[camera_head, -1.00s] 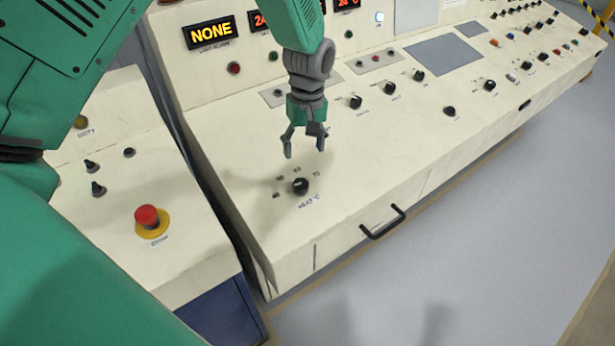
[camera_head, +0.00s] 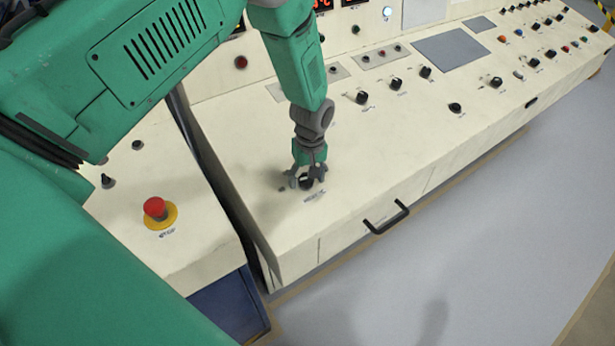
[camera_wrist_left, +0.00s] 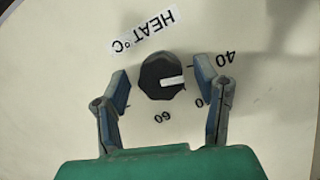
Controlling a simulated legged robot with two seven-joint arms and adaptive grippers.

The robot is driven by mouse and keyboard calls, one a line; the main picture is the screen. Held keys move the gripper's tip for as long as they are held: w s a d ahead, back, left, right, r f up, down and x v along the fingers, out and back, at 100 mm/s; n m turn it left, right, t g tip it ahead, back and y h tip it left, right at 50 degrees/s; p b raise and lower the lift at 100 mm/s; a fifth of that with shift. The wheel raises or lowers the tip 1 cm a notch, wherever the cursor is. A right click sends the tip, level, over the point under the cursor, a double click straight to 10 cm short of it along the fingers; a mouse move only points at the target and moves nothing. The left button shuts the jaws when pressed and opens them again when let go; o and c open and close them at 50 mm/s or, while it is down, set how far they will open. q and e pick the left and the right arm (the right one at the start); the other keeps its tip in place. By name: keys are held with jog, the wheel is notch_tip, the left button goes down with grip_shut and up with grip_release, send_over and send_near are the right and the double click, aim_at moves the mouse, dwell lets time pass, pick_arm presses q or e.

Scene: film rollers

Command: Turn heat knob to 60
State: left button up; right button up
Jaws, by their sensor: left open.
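The heat knob (camera_head: 306,184) is a round black knob on the cream console, partly hidden by my left gripper (camera_head: 305,177) in the head view. In the left wrist view the knob (camera_wrist_left: 158,72) sits between the two open fingers, with a visible gap on each side. Its white pointer faces right in that view, between the 40 mark (camera_wrist_left: 226,58) and a label partly covered by the right-hand finger. The 60 mark (camera_wrist_left: 163,117) lies on the gripper's side of the knob. The HEAT °C label (camera_wrist_left: 143,32) is beyond it. My right gripper is not in view.
A red emergency button (camera_head: 155,207) stands on the left console section. A black drawer handle (camera_head: 386,217) projects from the front face. Several other knobs (camera_head: 362,97) and a grey panel (camera_head: 452,51) lie farther right. The console surface around the heat knob is clear.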

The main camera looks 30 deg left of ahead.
pick_arm(q)
jog(key=c, duration=1.1)
jog(key=shift+c, duration=0.2)
jog(key=shift+m, duration=0.3)
jog(key=m+b, duration=0.1)
jog(key=m, duration=0.3)
jog(key=shift+g+y, duration=0.4)
jog(key=m+y, duration=0.1)
jog(key=m, duration=0.3)
jog(key=shift+d+m+b, duration=0.1)
jog(key=shift+m+b, duration=0.3)
jog(key=m+y, duration=0.1)
jog(key=m, duration=0.4)
jog(key=m+y, duration=0.1)
jog(key=m, duration=0.4)
jog(key=shift+w+r+t, duration=0.1)
jog(key=shift+t, duration=0.2)
